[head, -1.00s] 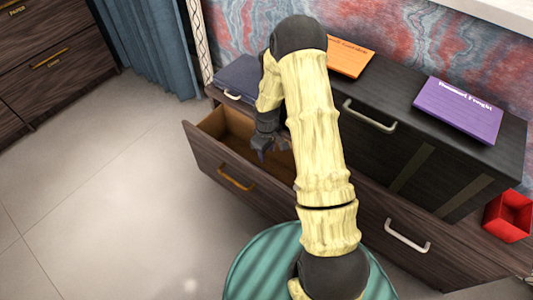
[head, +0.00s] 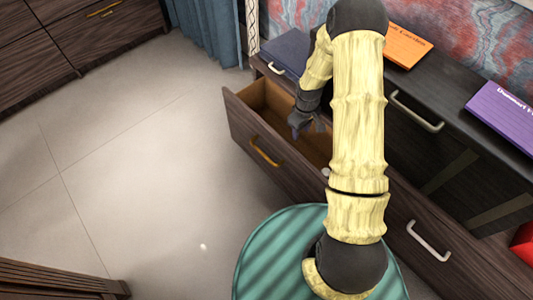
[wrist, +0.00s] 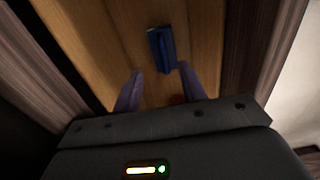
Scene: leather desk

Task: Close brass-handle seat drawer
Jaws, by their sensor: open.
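The brass-handle drawer (head: 255,160) stands pulled out of the low dark wood seat unit, and its brass handle (head: 264,151) is on the front. My gripper (head: 306,125) is above the open drawer, pointing down, open and holding nothing. In the wrist view its two fingers (wrist: 157,90) are spread over the drawer's light wood floor (wrist: 200,40). A blue object (wrist: 160,50) lies on that floor ahead of the fingertips. A small reddish thing lies between the fingers, mostly hidden. My arm hides the drawer's right part in the head view.
A drawer with a silver handle (head: 428,241) is shut at the right. Floor (head: 150,170) at left is clear.

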